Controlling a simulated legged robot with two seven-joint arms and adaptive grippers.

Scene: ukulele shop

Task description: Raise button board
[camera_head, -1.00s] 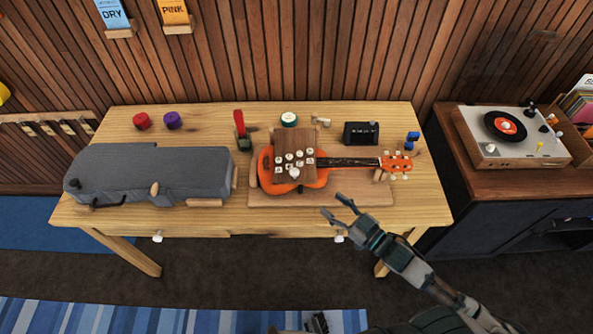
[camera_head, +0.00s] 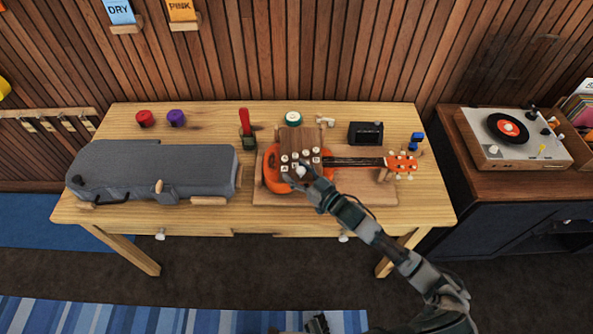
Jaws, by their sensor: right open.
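The button board (camera_head: 298,138) is a brown wooden panel with several white knobs, lying over the body of an orange ukulele (camera_head: 271,170). The ukulele rests on a pale wooden base (camera_head: 345,198) on the table, its neck pointing right. My right gripper (camera_head: 303,176) reaches in from the lower right, its open fingers at the near edge of the board by the front white knob. The gripper covers part of the board and the ukulele body. Whether the fingers touch the board or knob I cannot tell. My left gripper does not show clearly.
A grey instrument case (camera_head: 155,170) fills the table's left side. Behind the ukulele are a red-handled tool (camera_head: 245,123), a round white-topped tin (camera_head: 293,118) and a black box (camera_head: 365,133). Red (camera_head: 145,118) and purple (camera_head: 176,117) round items sit at the back left. A turntable (camera_head: 520,140) stands right.

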